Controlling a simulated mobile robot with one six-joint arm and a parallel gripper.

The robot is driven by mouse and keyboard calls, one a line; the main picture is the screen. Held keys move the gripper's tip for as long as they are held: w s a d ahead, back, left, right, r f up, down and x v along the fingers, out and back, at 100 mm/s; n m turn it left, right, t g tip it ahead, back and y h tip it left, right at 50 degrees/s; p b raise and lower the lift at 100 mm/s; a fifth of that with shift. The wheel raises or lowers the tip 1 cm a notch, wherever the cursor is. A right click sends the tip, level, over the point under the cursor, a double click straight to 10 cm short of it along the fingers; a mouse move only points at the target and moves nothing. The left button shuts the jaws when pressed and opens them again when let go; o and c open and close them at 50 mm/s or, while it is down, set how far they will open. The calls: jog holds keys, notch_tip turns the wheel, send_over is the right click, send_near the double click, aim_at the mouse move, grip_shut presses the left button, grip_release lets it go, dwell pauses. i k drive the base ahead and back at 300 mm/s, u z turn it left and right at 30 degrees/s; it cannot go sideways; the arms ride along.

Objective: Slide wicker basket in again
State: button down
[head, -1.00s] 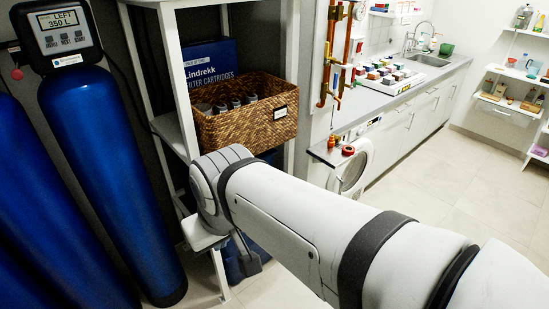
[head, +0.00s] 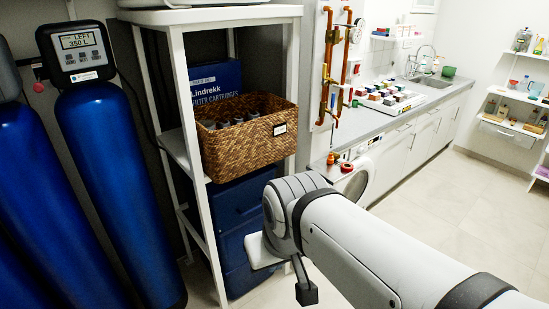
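The wicker basket (head: 243,147) is brown and woven, with a small label on its front. It sits upright on the middle level of the white shelf rack (head: 184,97) and holds several dark cylindrical items. Its front appears to stand out past the front of the rack. Behind it is a blue Lindrekk filter cartridges box (head: 215,80). My arm reaches in from the lower right, and its end is below and right of the basket, apart from it in the picture. My gripper's fingers cannot be made out.
Blue crates (head: 240,215) stand below the basket in the rack. Blue vessels (head: 115,180) stand at left. Copper pipes (head: 328,65), a counter (head: 385,118) and a washing machine (head: 358,182) are at right. The floor (head: 455,215) at right is clear.

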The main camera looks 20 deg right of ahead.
aim_at(228, 153)
jog(key=z, duration=0.05)
jog(key=i, duration=1)
jog(key=z, duration=0.05)
